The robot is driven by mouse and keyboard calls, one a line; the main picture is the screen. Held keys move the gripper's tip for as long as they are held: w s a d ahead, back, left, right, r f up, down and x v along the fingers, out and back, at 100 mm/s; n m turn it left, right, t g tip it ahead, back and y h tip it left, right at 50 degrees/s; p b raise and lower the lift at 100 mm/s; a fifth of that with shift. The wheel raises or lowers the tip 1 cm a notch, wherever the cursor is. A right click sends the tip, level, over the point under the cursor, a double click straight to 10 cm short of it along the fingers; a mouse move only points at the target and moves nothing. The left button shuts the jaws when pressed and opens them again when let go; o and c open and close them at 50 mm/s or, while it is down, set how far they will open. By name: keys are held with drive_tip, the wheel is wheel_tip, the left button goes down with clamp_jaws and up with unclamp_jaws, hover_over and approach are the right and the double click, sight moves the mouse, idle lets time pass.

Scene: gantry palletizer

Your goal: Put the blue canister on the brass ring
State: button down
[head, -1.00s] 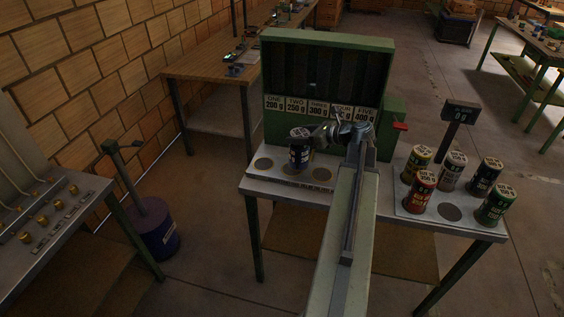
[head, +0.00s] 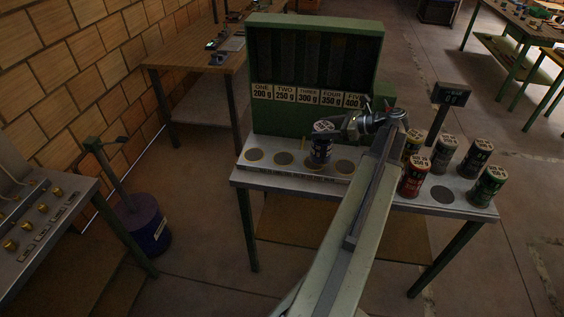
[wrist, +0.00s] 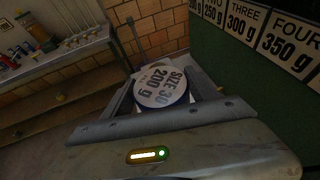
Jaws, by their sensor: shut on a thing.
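The blue canister (head: 319,153) is upright in my gripper (head: 333,132), which is shut on it. In the wrist view its white lid (wrist: 162,88) reads "SIZE 30, 200 g" and sits between the jaws. In the head view it appears over or just above the third spot of the light plate; I cannot tell whether it touches. I cannot tell which is the brass ring.
A green rack (head: 310,75) with weight labels (head: 308,96) stands behind the plate. On the right, several canisters, including a red one (head: 412,178) and a green one (head: 487,186), stand around a bare dark spot (head: 442,193). A display post (head: 440,118) rises behind them.

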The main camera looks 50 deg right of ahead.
drive_tip(key=shift+s+d, duration=0.2)
drive_tip(key=shift+s, duration=0.55)
drive_tip(key=r+b+x, duration=0.1)
drive_tip(key=b+x, duration=0.4)
drive_tip(key=x, duration=1.1)
drive_tip(key=shift+w+a, duration=0.3)
drive_tip(key=shift+w, duration=0.3)
drive_tip(key=shift+c, duration=1.2)
unclamp_jaws()
